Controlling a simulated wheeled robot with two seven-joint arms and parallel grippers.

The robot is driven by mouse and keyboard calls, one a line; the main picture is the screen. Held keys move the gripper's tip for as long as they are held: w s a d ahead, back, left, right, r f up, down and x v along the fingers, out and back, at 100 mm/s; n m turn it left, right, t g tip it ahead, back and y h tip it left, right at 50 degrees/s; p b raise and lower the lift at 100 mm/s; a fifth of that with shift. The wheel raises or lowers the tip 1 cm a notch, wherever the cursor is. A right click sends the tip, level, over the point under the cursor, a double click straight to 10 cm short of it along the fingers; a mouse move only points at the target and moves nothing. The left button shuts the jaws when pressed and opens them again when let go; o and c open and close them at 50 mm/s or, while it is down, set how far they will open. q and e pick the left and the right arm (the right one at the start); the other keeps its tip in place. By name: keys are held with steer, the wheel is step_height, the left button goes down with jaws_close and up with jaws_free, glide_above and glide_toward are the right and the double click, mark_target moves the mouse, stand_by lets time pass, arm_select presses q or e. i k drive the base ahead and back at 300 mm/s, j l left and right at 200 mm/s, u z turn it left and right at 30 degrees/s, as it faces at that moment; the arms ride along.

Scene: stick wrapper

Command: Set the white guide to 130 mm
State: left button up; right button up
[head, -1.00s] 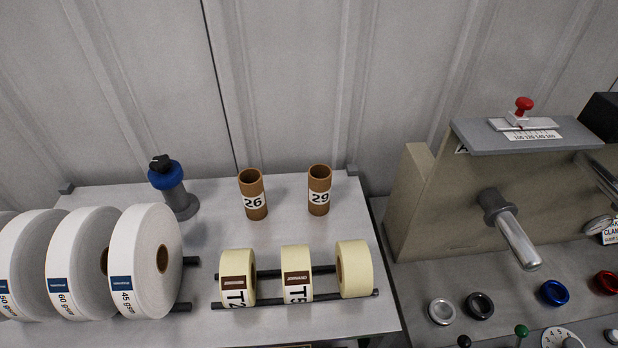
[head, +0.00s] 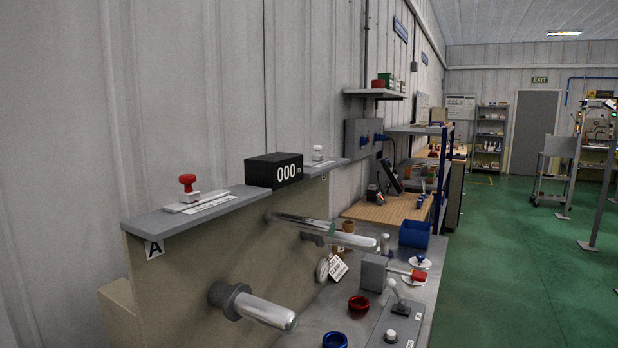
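A small white-knobbed piece (head: 318,153) stands on the grey top ledge, just right of the black 000 m display. Its scale is too small to read. A second guide with a red knob (head: 188,183) sits on a white base on the ledge left of the display, above a label A. A pale scale strip (head: 205,204) lies in front of it, its numbers unreadable from here. Neither of my grippers is in view.
The black 000 m display box (head: 274,171) stands between the two guides. Metal rollers (head: 262,311) stick out from the beige panel below. Red (head: 358,305) and blue (head: 335,340) rings sit on the grey bench.

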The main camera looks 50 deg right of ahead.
mark_target(317, 156)
steer(key=z, duration=1.7)
